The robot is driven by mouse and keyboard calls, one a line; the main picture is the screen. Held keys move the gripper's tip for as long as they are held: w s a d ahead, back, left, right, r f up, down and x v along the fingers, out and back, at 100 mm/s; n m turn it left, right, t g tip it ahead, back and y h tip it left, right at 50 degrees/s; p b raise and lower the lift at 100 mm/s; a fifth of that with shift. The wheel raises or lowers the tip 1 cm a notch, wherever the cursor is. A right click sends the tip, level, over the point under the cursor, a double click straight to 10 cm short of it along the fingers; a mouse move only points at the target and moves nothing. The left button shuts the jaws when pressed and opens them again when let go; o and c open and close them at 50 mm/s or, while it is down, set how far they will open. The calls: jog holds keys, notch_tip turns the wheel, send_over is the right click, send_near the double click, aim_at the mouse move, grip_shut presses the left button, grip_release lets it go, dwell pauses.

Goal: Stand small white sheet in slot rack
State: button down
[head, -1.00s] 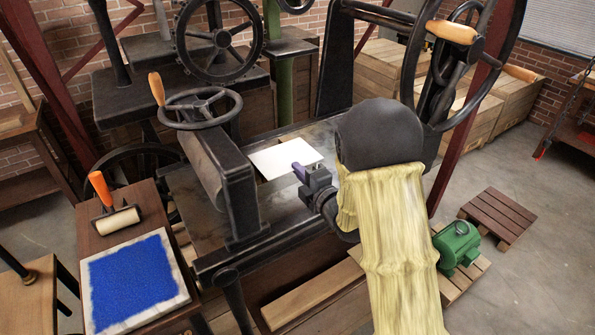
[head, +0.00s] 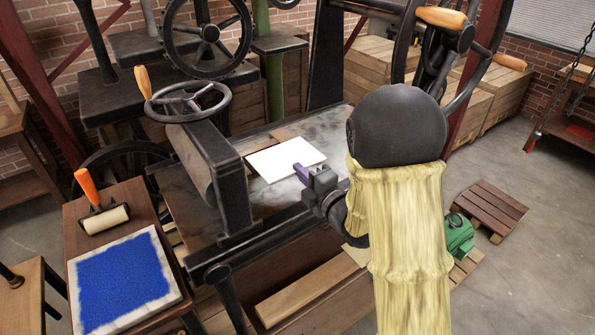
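The small white sheet (head: 285,158) is flat, close over the dark bed of the hand press in the middle of the head view. My gripper (head: 298,170) has its purple fingers at the sheet's near edge and looks shut on it. The fingers hide a little of that edge. Whether the sheet touches the bed or hangs slightly above it I cannot tell. I cannot make out a slot rack in this view.
The press bed (head: 205,215) has a roller, upright frame and handwheel (head: 187,102) left of the sheet. A side table holds a blue-inked slab (head: 122,280) and hand roller (head: 105,218). A pallet (head: 488,208) and green motor (head: 459,235) stand on the floor at right.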

jog(key=b+v, duration=1.1)
jog(key=b, duration=0.2)
jog(key=shift+s+d, duration=0.25)
jog(key=shift+d, duration=0.15)
dwell(0.4)
